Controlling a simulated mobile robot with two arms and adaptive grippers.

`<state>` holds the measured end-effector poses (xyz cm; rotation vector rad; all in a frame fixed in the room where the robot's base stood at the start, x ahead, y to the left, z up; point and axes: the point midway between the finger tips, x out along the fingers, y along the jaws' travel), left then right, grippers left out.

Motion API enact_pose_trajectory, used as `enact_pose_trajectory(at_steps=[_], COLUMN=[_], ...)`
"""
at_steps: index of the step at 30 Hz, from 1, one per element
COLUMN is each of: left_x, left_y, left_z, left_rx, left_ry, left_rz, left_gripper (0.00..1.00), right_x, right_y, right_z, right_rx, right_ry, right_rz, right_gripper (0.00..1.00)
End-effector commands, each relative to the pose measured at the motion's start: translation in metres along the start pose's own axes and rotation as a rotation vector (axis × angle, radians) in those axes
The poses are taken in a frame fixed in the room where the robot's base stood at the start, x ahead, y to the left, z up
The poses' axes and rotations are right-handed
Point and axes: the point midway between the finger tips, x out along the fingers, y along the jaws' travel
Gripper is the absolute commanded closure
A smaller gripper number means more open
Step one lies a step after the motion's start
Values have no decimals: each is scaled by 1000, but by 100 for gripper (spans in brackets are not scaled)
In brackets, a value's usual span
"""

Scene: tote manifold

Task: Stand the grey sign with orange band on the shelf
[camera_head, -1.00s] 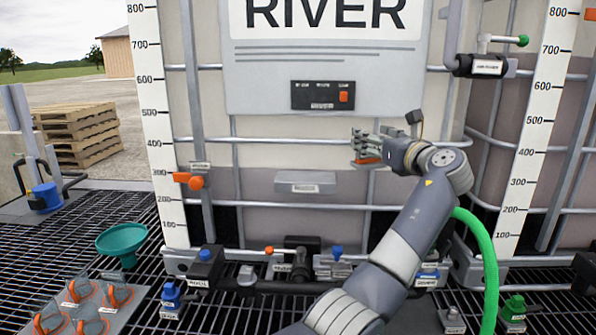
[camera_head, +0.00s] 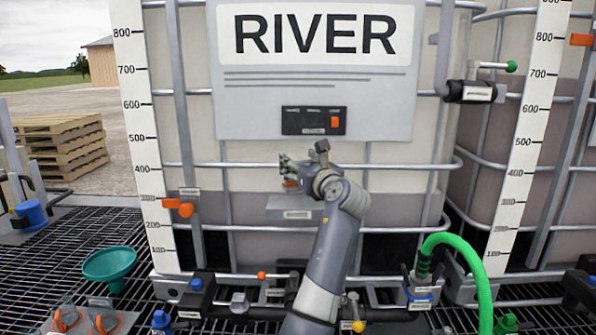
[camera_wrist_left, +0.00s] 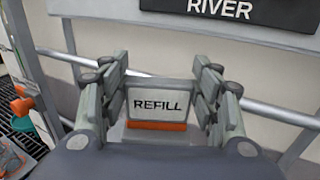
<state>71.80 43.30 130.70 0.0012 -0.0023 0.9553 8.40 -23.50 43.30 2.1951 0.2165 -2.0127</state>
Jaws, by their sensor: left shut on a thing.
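The grey sign with orange band (camera_wrist_left: 160,104) reads REFILL in the left wrist view, upright between my finger pads, its orange band along the bottom edge. My left gripper (camera_wrist_left: 163,98) is shut on its two sides. In the head view my left gripper (camera_head: 290,166) is just above the grey shelf (camera_head: 290,213) on the tank front. The sign mostly hides behind the fingers there; a bit of orange shows. I cannot tell whether its bottom edge touches the shelf. My right gripper is not in view.
A RIVER board (camera_head: 230,105) with a black switch box (camera_head: 290,121) is above the gripper. Metal cage bars (camera_head: 225,165) run beside the shelf. Valves, a green hose (camera_head: 478,262) and a green funnel (camera_head: 110,266) are lower down.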

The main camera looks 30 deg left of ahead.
Motion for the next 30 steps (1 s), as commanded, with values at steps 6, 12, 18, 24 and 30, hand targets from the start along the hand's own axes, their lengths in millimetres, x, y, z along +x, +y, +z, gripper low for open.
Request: enact_pose_trajectory(at_steps=[6,12,18,24,30], left_x=[2,2,2,2,2], left_y=[4,4,4,4,4], left_z=[-13,-35,-36,-38,-38], left_rx=[3,1,0,1,0], left_ry=[2,0,-1,0,0], left_rz=[-1,-1,-1,-1,-1], left_gripper=[67,67,67,23,23], right_x=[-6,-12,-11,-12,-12], right_y=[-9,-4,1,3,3], right_z=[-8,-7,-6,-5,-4], right_rx=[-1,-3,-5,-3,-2], right_ry=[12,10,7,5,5], right_rz=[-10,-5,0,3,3], right_gripper=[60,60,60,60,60])
